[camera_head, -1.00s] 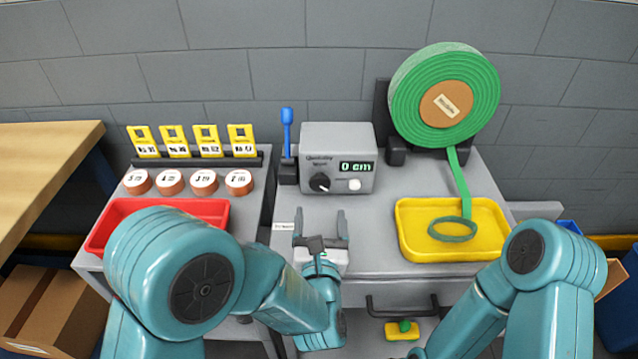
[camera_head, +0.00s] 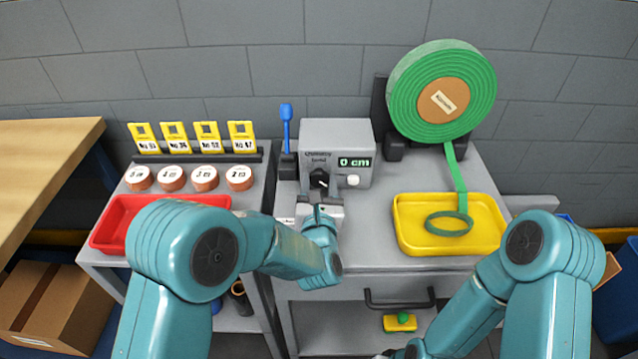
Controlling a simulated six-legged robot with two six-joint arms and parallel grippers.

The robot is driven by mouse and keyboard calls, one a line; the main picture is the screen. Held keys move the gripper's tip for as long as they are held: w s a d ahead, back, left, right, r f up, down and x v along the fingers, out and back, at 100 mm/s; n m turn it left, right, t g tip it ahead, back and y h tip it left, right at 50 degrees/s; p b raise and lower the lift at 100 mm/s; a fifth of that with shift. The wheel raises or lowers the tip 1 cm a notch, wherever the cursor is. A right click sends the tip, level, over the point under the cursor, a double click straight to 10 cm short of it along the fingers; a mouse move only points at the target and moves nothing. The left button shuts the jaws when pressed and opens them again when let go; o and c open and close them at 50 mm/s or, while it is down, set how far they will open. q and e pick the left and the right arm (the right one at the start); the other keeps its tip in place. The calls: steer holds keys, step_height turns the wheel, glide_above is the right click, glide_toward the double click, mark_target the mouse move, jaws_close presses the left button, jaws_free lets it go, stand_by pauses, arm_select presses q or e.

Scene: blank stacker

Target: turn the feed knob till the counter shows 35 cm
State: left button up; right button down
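The feed knob (camera_head: 319,179) is a black dial low on the left of the grey counter box (camera_head: 336,135). The green display (camera_head: 356,162) on the box reads 0 cm. My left gripper (camera_head: 319,186) is at the front of the box, its fingers apart, one on each side of the knob. I cannot tell whether they touch it, and the gripper partly hides the knob's lower side. My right arm reaches down to the bottom edge; only a dark bit of its end shows there, and its fingers cannot be made out.
A white button (camera_head: 353,181) is close right of the knob. A blue-handled lever (camera_head: 287,128) stands left of the box. A green roll (camera_head: 441,97) feeds a strip into a yellow tray (camera_head: 407,240). A red tray (camera_head: 112,222) is at left.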

arm_select(q)
steer(key=shift+f+m+b, duration=0.15)
steer(key=shift+m+b, duration=0.15)
steer(key=shift+b, duration=0.4)
steer(key=m+b, duration=0.3)
steer(key=b, duration=0.4)
steer(key=shift+f+m, duration=0.1)
steer(key=shift+m, duration=0.3)
steer(key=shift+r+m+b, duration=0.25)
steer(key=shift+m+b, duration=1.05)
steer(key=shift+m, duration=0.1)
steer(key=o, duration=1.1)
steer(key=shift+c, duration=0.2)
steer(key=s+b, duration=0.1)
steer(key=s, duration=1.5)
steer(key=shift+s, duration=0.15)
